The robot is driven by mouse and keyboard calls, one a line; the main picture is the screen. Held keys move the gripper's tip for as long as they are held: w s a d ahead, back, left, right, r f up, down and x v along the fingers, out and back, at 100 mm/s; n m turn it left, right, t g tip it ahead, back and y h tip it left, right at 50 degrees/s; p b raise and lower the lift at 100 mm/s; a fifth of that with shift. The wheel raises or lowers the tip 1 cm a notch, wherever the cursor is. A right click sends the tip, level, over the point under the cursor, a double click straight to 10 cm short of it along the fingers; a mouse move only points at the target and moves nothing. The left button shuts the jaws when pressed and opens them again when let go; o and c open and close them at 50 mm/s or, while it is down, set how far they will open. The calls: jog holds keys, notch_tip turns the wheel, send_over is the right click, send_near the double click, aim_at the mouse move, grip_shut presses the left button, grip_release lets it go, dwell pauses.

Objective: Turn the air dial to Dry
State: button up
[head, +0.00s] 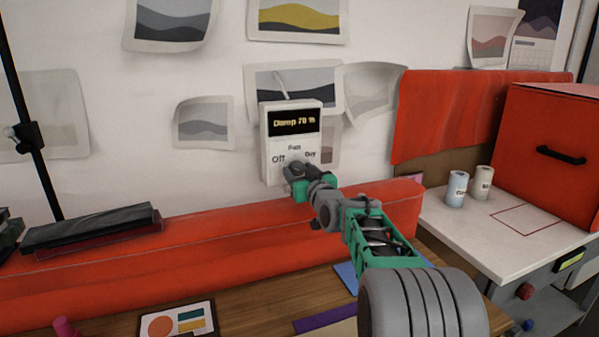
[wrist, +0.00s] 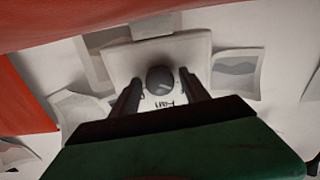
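The white air control box (head: 270,150) hangs on the wall in the head view. Its dark display (head: 294,121) reads "Damp 70 %". The labels Off, Fan and Dry stand below the display. The box also shows in the wrist view (wrist: 120,62), where the Fan label is below the dial. The round grey dial (wrist: 160,80) sits between my fingertips there, with a gap on each side. My gripper (wrist: 159,78) is open around or just in front of the dial. In the head view my gripper (head: 294,172) covers the dial, and I cannot tell where it points.
A red padded bench back (head: 230,235) runs below the box, beneath my arm. Paper prints (head: 203,123) surround the box on the wall. At right, a white worktop (head: 490,240) holds two small cans (head: 457,189) and a red cabinet (head: 545,150).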

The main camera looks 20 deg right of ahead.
grip_shut()
dwell(0.3)
